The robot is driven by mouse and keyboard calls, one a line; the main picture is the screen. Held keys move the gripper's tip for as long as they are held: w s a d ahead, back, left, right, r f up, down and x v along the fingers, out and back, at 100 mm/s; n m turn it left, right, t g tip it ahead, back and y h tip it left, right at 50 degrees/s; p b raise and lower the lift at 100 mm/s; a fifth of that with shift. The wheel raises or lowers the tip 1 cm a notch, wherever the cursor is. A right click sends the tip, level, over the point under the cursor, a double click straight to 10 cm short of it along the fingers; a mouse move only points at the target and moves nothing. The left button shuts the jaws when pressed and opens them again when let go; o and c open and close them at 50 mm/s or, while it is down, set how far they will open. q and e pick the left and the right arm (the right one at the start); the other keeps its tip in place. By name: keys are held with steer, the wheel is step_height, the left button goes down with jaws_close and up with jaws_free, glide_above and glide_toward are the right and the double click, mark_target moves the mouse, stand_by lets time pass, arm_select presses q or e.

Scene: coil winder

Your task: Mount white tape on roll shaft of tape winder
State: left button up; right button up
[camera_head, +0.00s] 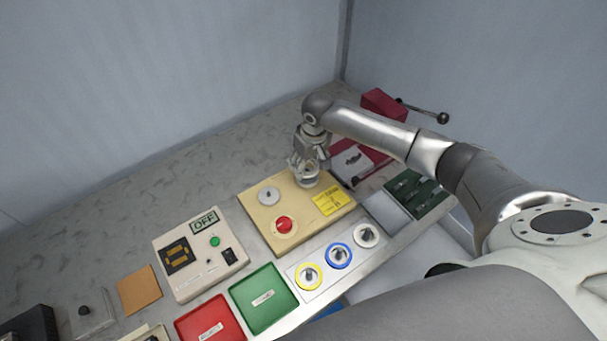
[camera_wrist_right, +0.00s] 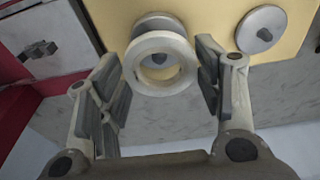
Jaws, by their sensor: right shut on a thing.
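My right gripper (camera_head: 307,160) is over the right-hand side of the beige tape winder (camera_head: 262,205). Its fingers (camera_wrist_right: 168,88) are shut on a white tape ring (camera_wrist_right: 160,41), which also shows under the gripper in the head view (camera_head: 309,181). In the wrist view the ring's hole is in front of a roll shaft (camera_wrist_right: 158,60) with a grey flange behind. I cannot tell whether the ring is around the shaft or just short of it. A second grey shaft disc (camera_head: 269,195) is on the winder's left. My left gripper is not in view.
A white holder (camera_head: 328,276) carries yellow (camera_head: 309,276), blue (camera_head: 339,256) and white (camera_head: 366,236) rings. A red lever press (camera_head: 382,104) stands behind my right arm. A control box (camera_head: 200,254), a green tray (camera_head: 264,299) and a red tray (camera_head: 210,320) are left and front.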

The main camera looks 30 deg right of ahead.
mark_target(308, 171)
steer(key=shift+f, duration=0.3)
stand_by(0.4)
steer(key=shift+f+b, duration=0.65)
steer(key=shift+f, duration=0.85)
steer(key=o, duration=1)
steer(key=shift+c, duration=0.2)
step_height(308, 171, up, 12)
steer(key=s, duration=0.1)
steer(key=shift+s+d, duration=0.15)
steer(key=shift+s, duration=0.25)
steer(key=shift+f, duration=0.15)
